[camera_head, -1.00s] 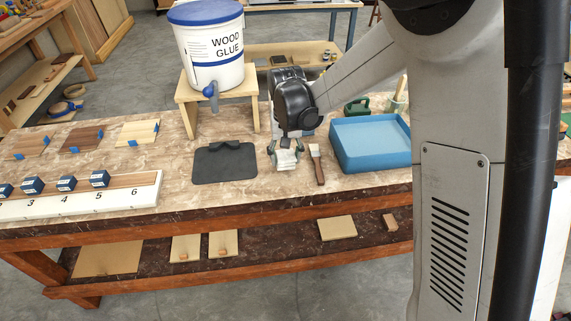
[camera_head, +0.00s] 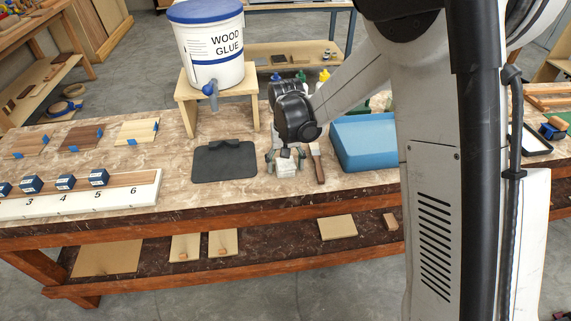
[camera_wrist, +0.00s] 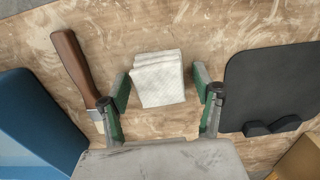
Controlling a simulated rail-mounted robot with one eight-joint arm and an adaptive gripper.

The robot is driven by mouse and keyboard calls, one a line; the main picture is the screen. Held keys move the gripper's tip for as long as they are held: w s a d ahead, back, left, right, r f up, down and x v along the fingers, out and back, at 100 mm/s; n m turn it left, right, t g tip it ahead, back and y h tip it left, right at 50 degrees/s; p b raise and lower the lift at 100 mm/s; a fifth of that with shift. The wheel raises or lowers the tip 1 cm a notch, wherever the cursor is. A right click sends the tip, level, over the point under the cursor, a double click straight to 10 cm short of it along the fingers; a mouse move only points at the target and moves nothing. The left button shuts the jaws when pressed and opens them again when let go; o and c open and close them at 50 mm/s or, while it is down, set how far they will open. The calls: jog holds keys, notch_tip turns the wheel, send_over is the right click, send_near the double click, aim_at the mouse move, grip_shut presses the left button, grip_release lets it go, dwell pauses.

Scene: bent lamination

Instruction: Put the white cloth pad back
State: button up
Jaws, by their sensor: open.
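The white cloth pad (camera_head: 286,167) lies on the bench top between the dark mat and the brush. In the wrist view the folded pad (camera_wrist: 158,78) sits between the green-lined fingers, with a gap to the finger on each side. My gripper (camera_head: 285,160) points down over the pad with its jaws open. In the wrist view both fingertips of my gripper (camera_wrist: 163,95) are apart and hold nothing.
A black mat (camera_head: 224,165) with a raised grip lies just left of the pad. A wooden-handled brush (camera_head: 318,165) lies close on the right, then a blue tray (camera_head: 366,143). A wood glue bucket (camera_head: 212,50) stands on a wooden stand (camera_head: 187,110) behind.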

aim_at(286, 163)
notch_tip(286, 163, up, 12)
jog(key=p, duration=0.1)
jog(key=shift+r, duration=0.2)
dwell(0.3)
jog(key=s+d+r+m+t, duration=0.1)
jog(key=s+d+r+t, duration=0.1)
jog(key=s+d+r, duration=0.6)
jog(key=s+d+r+t, duration=0.3)
jog(key=s+d, duration=0.3)
jog(key=s, duration=0.4)
jog(key=s+d+f+t, duration=0.1)
jog(key=s+d+t, duration=0.1)
jog(key=s+d, duration=0.2)
jog(key=s, duration=0.3)
jog(key=shift+s+f, duration=0.25)
